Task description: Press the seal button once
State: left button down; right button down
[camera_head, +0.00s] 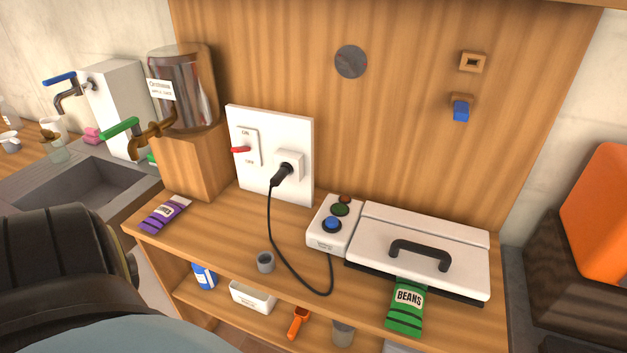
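A white sealing machine (420,243) with a black handle stands on the wooden counter at the right, its lid down. The green bag marked BEANS (407,306) hangs from its front edge; its top end is hidden under the lid. The white control box (322,242) joins the machine's left side. It carries a large blue button (332,224), a green button (340,209) and a small reddish one (345,199) behind. The small label on the box's front is too small to read surely. Neither of my grippers is in view.
A black plug (284,173) sits in the wall socket, beside a red ON/OFF switch (241,150). A purple packet (165,214) lies at the left. A dark rounded body, probably mine, blocks the lower left.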

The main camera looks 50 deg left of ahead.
aim_at(331, 221)
jog(key=k, duration=0.35)
jog(key=u, duration=0.85)
